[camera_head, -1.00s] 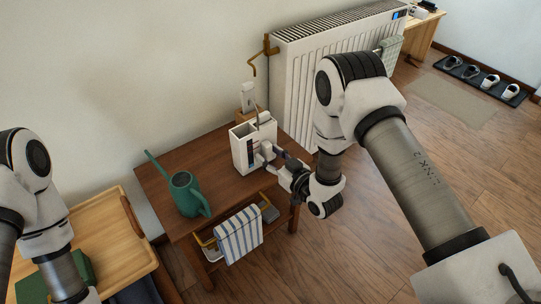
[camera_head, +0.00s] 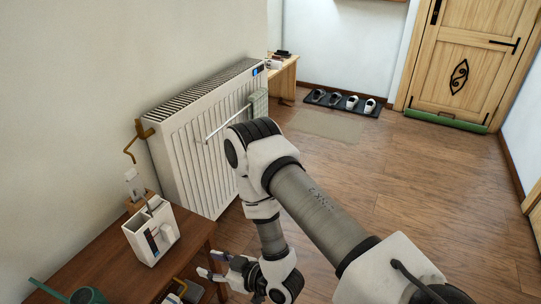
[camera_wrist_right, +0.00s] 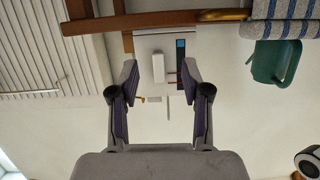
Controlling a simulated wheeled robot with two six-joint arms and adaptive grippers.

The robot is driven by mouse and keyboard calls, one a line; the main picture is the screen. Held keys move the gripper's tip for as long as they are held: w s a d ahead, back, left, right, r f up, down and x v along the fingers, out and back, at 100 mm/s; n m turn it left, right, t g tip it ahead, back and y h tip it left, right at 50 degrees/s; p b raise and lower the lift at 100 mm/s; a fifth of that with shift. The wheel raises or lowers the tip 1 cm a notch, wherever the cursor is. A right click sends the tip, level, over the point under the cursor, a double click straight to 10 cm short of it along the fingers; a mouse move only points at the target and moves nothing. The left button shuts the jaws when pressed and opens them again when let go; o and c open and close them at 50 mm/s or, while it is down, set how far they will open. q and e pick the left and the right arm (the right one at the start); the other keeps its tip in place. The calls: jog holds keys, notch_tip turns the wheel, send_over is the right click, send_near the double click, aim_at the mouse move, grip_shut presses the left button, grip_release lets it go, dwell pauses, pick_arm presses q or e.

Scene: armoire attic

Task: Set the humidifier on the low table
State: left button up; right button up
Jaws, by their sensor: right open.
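The humidifier (camera_head: 150,238), a white upright box with a dark strip on its front, stands on the brown low table (camera_head: 95,268) near its right end in the head view. My right gripper (camera_head: 212,265) is open and empty, in front and to the right of the humidifier, apart from it. In the right wrist view the humidifier (camera_wrist_right: 190,45) shows beyond the spread fingers of the gripper (camera_wrist_right: 159,80), with a blue-black panel. My left gripper is out of view.
A green watering can (camera_head: 88,295) stands on the table's near part; it also shows in the right wrist view (camera_wrist_right: 275,62). A white radiator (camera_head: 200,140) stands behind the table. The wooden floor (camera_head: 400,190) to the right is clear.

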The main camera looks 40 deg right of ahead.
jog(key=s+d+f+m+g+h, duration=0.1)
jog(key=s+f+m+g+h, duration=0.15)
jog(key=s+f+g, duration=0.6)
jog(key=s+d+f+m+g+h, duration=0.1)
jog(key=s+g, duration=0.4)
jog(key=s, duration=0.9)
jog(key=shift+s+d+f+m+h, duration=0.15)
jog(key=shift+d+f+m+h, duration=0.2)
jog(key=shift+d+f+h, duration=0.5)
